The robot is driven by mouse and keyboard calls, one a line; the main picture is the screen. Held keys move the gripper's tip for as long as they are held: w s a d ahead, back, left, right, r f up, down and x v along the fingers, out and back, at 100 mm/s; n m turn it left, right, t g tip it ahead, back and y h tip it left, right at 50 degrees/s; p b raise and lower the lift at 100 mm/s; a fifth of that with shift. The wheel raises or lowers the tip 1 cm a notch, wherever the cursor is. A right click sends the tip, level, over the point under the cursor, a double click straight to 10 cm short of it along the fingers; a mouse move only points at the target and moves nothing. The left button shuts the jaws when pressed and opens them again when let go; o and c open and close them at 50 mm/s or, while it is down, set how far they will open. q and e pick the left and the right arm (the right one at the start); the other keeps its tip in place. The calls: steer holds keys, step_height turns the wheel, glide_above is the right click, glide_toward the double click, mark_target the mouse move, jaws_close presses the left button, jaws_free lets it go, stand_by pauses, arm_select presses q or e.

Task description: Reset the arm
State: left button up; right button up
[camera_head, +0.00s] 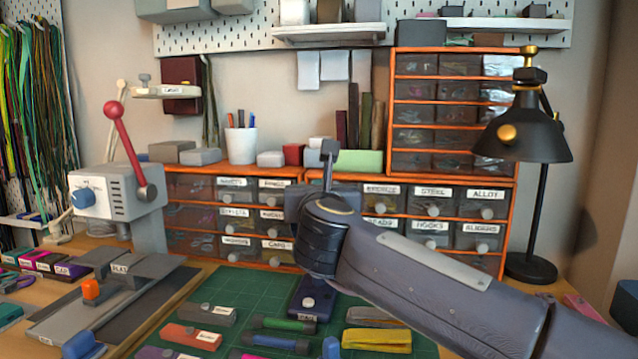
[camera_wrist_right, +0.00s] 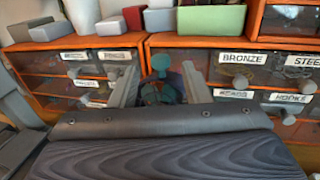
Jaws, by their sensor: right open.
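My right arm (camera_head: 430,285) comes in from the lower right in the head view and reaches over the green cutting mat (camera_head: 225,290). My right gripper (camera_head: 329,152) is at the arm's far end, in front of the orange drawer cabinets, with a grey finger sticking up. In the right wrist view, the two fingers of my right gripper (camera_wrist_right: 160,72) are spread apart with nothing held between them. The drawer fronts are behind them. The arm hides part of the mat and some lower drawers. My left gripper is not in view.
Orange drawer cabinets (camera_head: 409,186) stand along the back. A black lamp (camera_head: 525,130) is at the right. A grey machine with a red-knobbed lever (camera_head: 124,140) stands left. Several small tools and packets, including a yellow one (camera_head: 377,340), lie on the mat.

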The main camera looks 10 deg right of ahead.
steer(key=shift+s+a, duration=0.2)
steer(key=shift+s, duration=0.7)
